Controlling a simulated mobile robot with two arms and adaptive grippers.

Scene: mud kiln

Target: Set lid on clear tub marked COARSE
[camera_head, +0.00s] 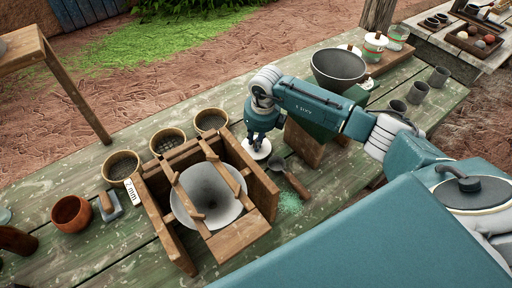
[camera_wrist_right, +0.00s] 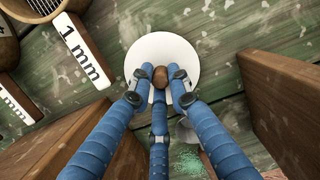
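A white round lid (camera_head: 257,149) with a brown knob is at the right side of the wooden frame on the bench. My right gripper (camera_head: 257,137) is above it, pointing down. In the right wrist view its fingertips (camera_wrist_right: 160,82) close in around the knob, with the lid's white disc (camera_wrist_right: 186,50) beneath. I cannot tell whether the lid rests on the bench. Two small clear tubs stand at the back right: one with a white lid (camera_head: 374,44) and one beside it (camera_head: 397,36). Their labels are too small to read. My left gripper is out of view.
A wooden frame (camera_head: 262,190) holds a white funnel (camera_head: 208,190). A scoop (camera_head: 294,181) with spilled green grains lies close to the lid. A dark bowl (camera_head: 338,66) stands between gripper and tubs. Several sieves (camera_head: 167,140) and grey cups (camera_head: 418,92) stand around.

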